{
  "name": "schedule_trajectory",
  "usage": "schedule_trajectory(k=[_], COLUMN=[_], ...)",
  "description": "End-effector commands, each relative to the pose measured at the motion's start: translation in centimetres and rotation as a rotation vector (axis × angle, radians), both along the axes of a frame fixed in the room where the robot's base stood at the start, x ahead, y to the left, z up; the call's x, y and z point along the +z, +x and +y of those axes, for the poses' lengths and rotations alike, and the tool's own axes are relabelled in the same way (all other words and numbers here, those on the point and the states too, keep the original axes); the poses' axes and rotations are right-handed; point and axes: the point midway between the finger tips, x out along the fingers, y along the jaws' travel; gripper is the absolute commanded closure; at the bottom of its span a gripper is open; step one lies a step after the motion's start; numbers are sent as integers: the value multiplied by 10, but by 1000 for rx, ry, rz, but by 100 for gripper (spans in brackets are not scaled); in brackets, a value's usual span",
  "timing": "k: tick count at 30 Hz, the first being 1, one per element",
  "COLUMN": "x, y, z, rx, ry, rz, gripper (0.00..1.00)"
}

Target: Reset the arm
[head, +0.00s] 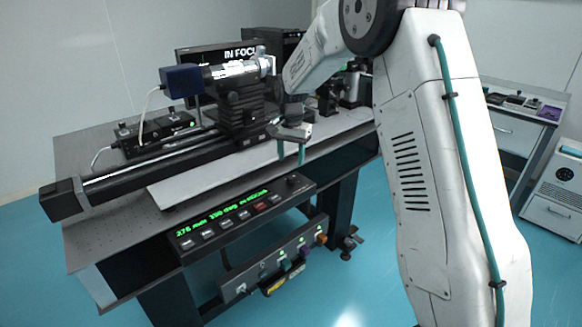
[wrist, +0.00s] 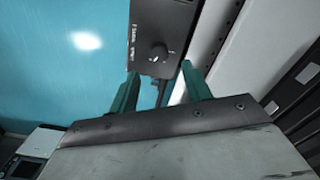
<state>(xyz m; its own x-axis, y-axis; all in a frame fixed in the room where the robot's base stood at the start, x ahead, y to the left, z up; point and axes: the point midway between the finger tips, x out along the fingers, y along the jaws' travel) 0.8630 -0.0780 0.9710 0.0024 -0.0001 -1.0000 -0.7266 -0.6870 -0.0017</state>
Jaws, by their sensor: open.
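My white arm reaches from the right of the head view over to the optical table (head: 105,258). My gripper (head: 291,160) is by the table's front edge, with its two teal fingers pointing down. In the wrist view my gripper (wrist: 160,82) shows its two teal fingers apart with nothing between them. Past the fingertips is the end of the black control panel (wrist: 160,30) with a round knob. In the head view this control panel (head: 240,218) shows green text, and the gripper is above its right end. I cannot tell the exact gap.
A black rail (head: 120,178) carries a stage with a blue camera (head: 181,82) and a lens barrel, close to the left of my gripper. A lower panel (head: 275,262) hangs below. Open blue floor lies in front.

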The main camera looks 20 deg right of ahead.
Motion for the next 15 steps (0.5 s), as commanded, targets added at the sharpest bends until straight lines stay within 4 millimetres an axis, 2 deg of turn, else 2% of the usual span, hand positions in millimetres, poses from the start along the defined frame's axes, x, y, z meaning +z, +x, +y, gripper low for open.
schedule_trajectory(k=[5,15], x=[10,10], y=[0,0], z=[0,0], rx=[0,0], ry=[0,0], rz=[1,1], gripper=[51,51])
